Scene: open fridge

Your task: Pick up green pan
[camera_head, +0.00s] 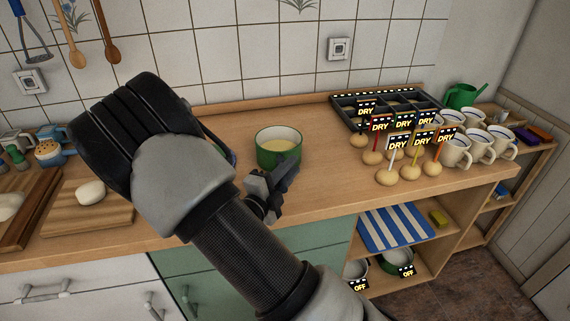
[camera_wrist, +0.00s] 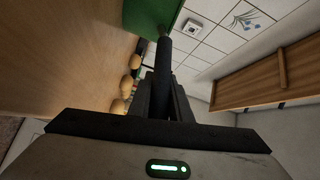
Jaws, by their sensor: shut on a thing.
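The green pan (camera_head: 279,158) with pale yellow contents is upright over the middle of the wooden counter. I cannot tell whether its base touches the counter. My gripper (camera_head: 284,178) is at the pan's near side, shut on its dark handle. In the wrist view the green pan wall (camera_wrist: 150,14) shows at the top, and the dark handle runs from it down to my gripper (camera_wrist: 163,85). The inside of the pan is hidden in that view.
Several potato-like balls with "DRY" signs (camera_head: 411,172), white mugs (camera_head: 480,148) and a black tray (camera_head: 345,112) stand at right. Cutting boards (camera_head: 95,218) lie at left. Pots marked "OFF" (camera_head: 396,265) sit on a low shelf. The counter (camera_head: 325,180) right of the pan is clear.

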